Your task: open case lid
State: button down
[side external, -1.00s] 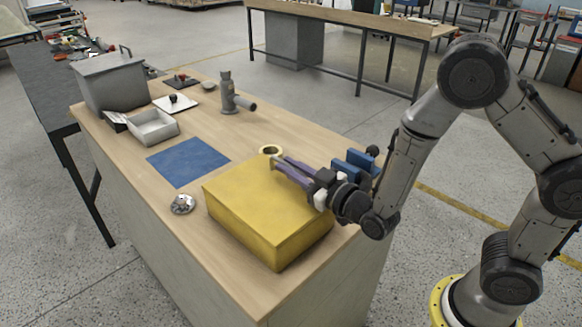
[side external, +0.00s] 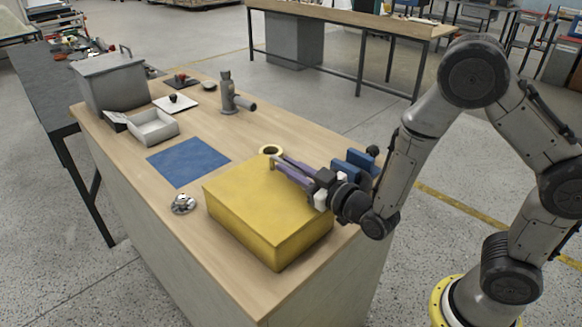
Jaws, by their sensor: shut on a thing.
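The yellow case (side external: 262,215) sits on the near part of the wooden workbench. Its lid (side external: 255,195) looks flat and closed. My gripper (side external: 275,163) reaches in from the right, with its purple fingers low across the far right edge of the case. The fingers are shut on the lid at that far edge. The fingertips are small in the picture, and the exact spot they hold is partly hidden.
A tan ring (side external: 271,150) lies just behind my fingertips. A blue mat (side external: 188,162) and a shiny metal part (side external: 183,204) lie left of the case. A grey open box (side external: 153,127), a grey bin (side external: 110,82) and a grey fixture (side external: 232,95) stand farther back.

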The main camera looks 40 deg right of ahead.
aim_at(269, 195)
jog(key=shift+d+r, duration=0.1)
jog(key=shift+a+r+n, duration=0.25)
jog(key=shift+r+n, duration=0.35)
jog(key=shift+r, duration=0.2)
jog(key=a+r+n, duration=0.4)
jog(key=a+n, duration=0.3)
jog(key=a, duration=0.2)
jog(key=a+r+n, duration=0.5)
jog(key=a+n, duration=0.2)
jog(key=a, duration=0.2)
jog(key=shift+a+r+n, duration=0.15)
jog(key=shift+r+n, duration=0.15)
jog(key=shift+n, duration=0.1)
jog(key=c, duration=0.9)
grip_release()
jog(key=shift+f, duration=0.15)
